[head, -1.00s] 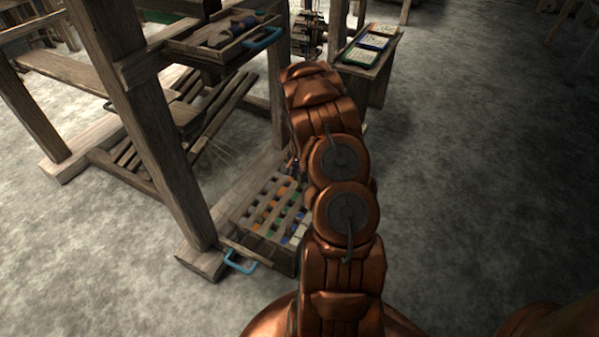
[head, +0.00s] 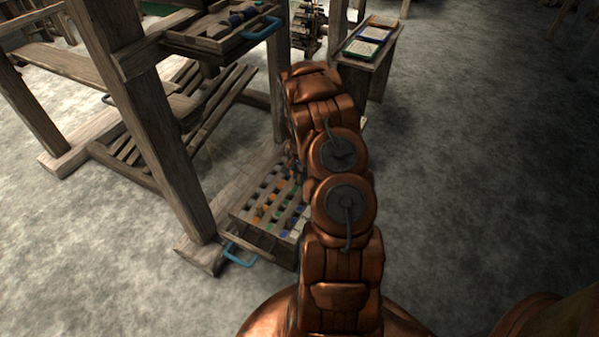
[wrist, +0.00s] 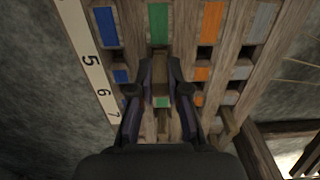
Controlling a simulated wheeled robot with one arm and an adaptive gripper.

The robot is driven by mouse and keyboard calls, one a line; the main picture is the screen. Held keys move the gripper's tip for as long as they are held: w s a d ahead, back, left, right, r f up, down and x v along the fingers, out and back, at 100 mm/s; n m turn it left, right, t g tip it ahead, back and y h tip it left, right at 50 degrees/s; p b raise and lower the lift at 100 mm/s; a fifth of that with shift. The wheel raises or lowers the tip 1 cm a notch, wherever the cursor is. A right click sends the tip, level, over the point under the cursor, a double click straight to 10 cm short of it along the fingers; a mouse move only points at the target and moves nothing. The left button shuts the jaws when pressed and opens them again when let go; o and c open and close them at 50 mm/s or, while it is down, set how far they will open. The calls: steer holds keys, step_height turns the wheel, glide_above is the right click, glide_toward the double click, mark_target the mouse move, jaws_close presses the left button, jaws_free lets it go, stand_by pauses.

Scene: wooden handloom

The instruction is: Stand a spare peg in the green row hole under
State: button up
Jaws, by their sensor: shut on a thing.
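The peg board (head: 262,228) is a slatted wooden frame low by the loom post, with rows of coloured patches and dark square holes. In the wrist view, a green patch (wrist: 159,24) heads the green row, between blue and orange rows. My gripper (wrist: 160,68) is over the green row just below this patch, its fingers shut on a small brown wooden peg (wrist: 160,62). The peg's lower end and the hole under it are hard to make out, so I cannot tell whether it is in. In the head view my arm hides part of the board.
A strip with numbers 5, 6 and 7 (wrist: 88,62) runs along the board's left side. A blue handle (head: 240,255) is at the board's front. The loom post (head: 165,130) stands close left. A tray (head: 215,35) juts out above. Floor at right is clear.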

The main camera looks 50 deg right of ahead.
steer(key=shift+f, duration=0.7)
steer(key=o, duration=0.8)
steer(key=shift+r, duration=0.1)
step_height(320, 180, up, 12)
steer(key=shift+f, duration=0.1)
